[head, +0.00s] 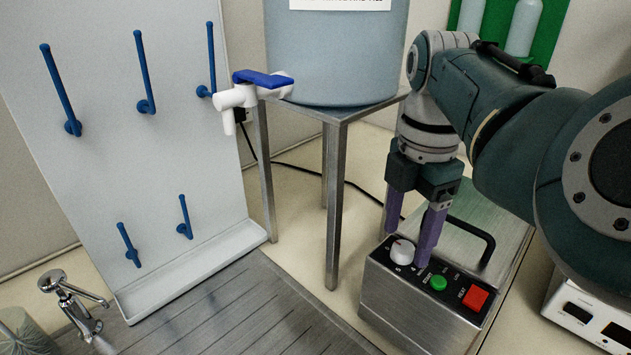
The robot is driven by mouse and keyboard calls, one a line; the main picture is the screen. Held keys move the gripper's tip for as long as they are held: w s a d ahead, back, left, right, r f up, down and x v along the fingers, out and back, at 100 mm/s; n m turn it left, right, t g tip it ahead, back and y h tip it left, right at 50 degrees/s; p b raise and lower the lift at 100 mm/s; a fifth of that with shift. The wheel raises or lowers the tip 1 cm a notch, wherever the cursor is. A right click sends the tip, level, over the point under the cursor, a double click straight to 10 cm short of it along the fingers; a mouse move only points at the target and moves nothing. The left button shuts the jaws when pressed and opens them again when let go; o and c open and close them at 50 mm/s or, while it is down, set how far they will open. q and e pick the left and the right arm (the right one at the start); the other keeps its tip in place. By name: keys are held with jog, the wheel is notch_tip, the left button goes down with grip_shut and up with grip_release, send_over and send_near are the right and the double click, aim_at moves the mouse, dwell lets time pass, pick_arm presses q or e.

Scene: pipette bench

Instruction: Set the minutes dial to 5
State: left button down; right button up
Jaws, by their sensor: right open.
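The minutes dial (402,253) is a white round knob on the dark top panel of a metal box (415,305), at the lower right of the head view. Numbers are printed around it, and a 5 shows near its lower left side. Which number the dial points to is too small to tell. My right gripper (411,246) points down over the panel with its purple fingers apart. One finger is behind the dial and the other is at its right; I cannot tell whether they touch it. My left gripper is not in view.
A green button (438,283) and a red switch (475,297) sit right of the dial. A black handle (480,240) arches over the box. A blue tank (340,50) with a white tap stands on a metal stand (333,200) to the left. A drying rack (130,120) is further left.

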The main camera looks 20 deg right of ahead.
jog(key=shift+f, duration=0.8)
grip_shut()
